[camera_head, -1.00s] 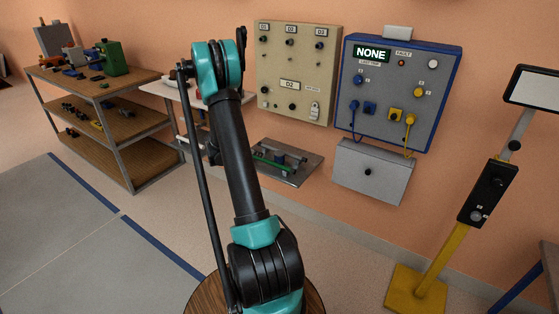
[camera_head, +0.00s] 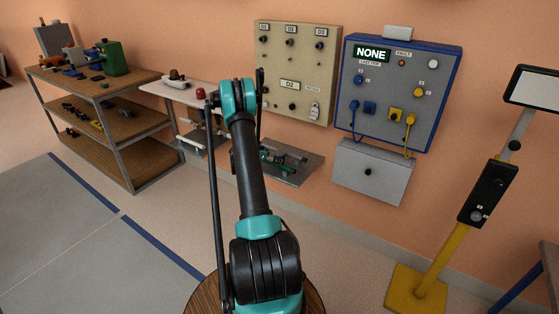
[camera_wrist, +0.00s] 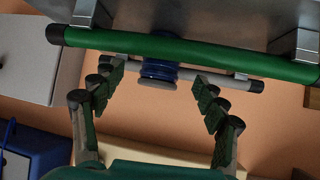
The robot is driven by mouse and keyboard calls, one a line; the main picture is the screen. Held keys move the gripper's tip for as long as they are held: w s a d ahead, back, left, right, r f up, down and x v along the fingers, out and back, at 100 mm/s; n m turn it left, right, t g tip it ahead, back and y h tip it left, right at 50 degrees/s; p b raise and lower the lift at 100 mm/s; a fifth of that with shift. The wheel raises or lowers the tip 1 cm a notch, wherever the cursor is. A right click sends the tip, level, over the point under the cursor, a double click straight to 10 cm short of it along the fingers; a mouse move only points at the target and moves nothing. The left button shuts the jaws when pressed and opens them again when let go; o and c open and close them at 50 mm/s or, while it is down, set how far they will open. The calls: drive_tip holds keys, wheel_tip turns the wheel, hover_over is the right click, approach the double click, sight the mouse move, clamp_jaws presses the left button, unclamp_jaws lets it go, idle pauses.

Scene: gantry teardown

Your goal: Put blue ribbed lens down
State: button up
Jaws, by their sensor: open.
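The blue ribbed lens (camera_wrist: 158,68) shows in the wrist view, partly behind a green bar (camera_wrist: 190,52) and in front of a thin grey rod (camera_wrist: 215,80). It has dark blue ribs and a pale round end. My gripper (camera_wrist: 155,90) is open, with one finger on each side of the lens and visible gaps between. I cannot tell exactly what the lens rests on. In the head view my arm hides most of the gripper, and I cannot make out the lens there.
A grey metal plate (camera_head: 300,176) with fixtures lies low by the wall. A grey box (camera_head: 372,172) hangs beside it under the blue-framed panel (camera_head: 435,105). A white table (camera_head: 160,91) and a wooden shelf rack (camera_head: 115,126) stand left. Metal blocks (camera_wrist: 89,12) border the green bar.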

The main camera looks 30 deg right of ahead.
sight(280, 157)
drive_tip(key=shift+r+x, duration=0.25)
drive_tip(key=shift+x, duration=2.9)
drive_tip(key=shift+w+d, duration=0.1)
drive_tip(key=shift+d, duration=0.05)
drive_tip(key=c, duration=1.4)
